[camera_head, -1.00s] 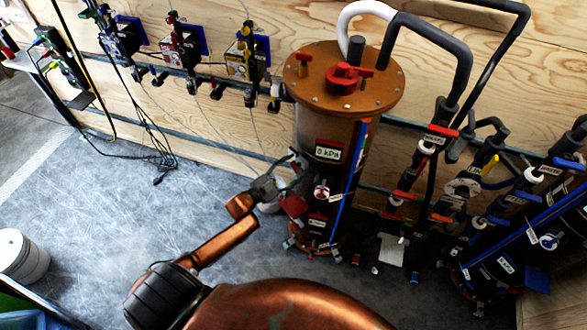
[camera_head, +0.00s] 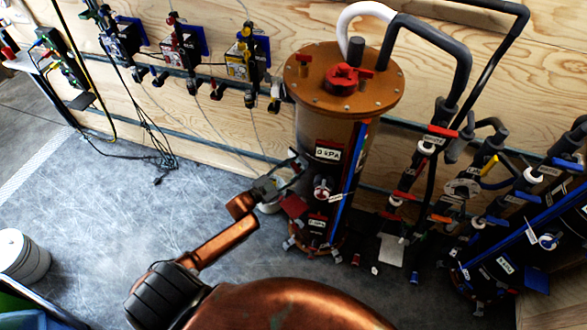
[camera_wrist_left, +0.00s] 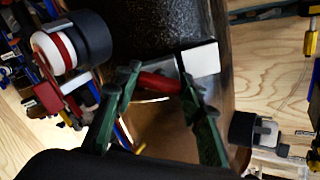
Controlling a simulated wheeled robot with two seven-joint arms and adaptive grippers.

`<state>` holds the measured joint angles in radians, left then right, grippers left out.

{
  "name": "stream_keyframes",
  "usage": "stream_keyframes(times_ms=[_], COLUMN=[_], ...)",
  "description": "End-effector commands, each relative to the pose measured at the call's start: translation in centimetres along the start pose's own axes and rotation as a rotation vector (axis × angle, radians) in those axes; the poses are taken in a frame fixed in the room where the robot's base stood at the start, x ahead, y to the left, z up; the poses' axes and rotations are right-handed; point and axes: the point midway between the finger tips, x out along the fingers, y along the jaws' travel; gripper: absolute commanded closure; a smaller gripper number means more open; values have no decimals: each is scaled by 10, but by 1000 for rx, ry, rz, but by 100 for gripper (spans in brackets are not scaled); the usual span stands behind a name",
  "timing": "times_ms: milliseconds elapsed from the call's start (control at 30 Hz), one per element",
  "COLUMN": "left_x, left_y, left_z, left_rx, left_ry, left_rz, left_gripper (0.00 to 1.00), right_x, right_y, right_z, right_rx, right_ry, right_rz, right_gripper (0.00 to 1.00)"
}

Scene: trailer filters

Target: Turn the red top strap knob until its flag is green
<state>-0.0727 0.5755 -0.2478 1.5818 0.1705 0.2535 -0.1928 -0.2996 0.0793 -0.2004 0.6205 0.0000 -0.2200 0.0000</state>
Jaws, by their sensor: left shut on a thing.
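The brown-lidded filter tank (camera_head: 345,80) stands upright against the plywood wall. My left gripper (camera_head: 290,168) is at the left side of this tank, below its lid. In the left wrist view its green fingers (camera_wrist_left: 160,82) are shut on a small red bar-shaped knob (camera_wrist_left: 158,83) against the dark tank wall. A blank white plate (camera_wrist_left: 201,60) sits beside the knob; I see no green flag there. In the head view the knob is too small and covered to make out. My right gripper is not in view.
A red handle (camera_head: 343,78) sits on the tank lid. Pipes with coloured valves (camera_head: 437,140) stand to the right. Wall-mounted pump units (camera_head: 245,55) hang at the left, with cables below. A white bucket (camera_head: 22,256) stands at far left. The grey floor between is clear.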

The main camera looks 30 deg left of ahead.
Motion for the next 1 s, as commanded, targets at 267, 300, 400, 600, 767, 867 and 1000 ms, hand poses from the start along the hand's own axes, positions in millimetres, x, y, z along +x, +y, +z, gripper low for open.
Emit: stream_keyframes(times_ms=[267,300,400,600,767,867,1000], left_x=[0,0,0,0,0,0,0], left_y=[-1,-1,-1,-1,0,0,0], left_z=[-2,-2,-2,-1,-1,-1,0], left_rx=[-175,-203,-271,-383,-439,-459,-470], left_ry=[-1,-1,0,0,0,0,0], left_rz=[0,0,-1,0,0,0,-1], left_gripper=[87,87,87,87,87,87,87], right_x=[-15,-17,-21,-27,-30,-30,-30], right_y=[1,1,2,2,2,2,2], right_z=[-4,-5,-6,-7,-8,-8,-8], right_rx=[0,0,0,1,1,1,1], right_ry=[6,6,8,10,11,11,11], right_rz=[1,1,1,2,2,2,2], right_gripper=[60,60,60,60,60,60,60])
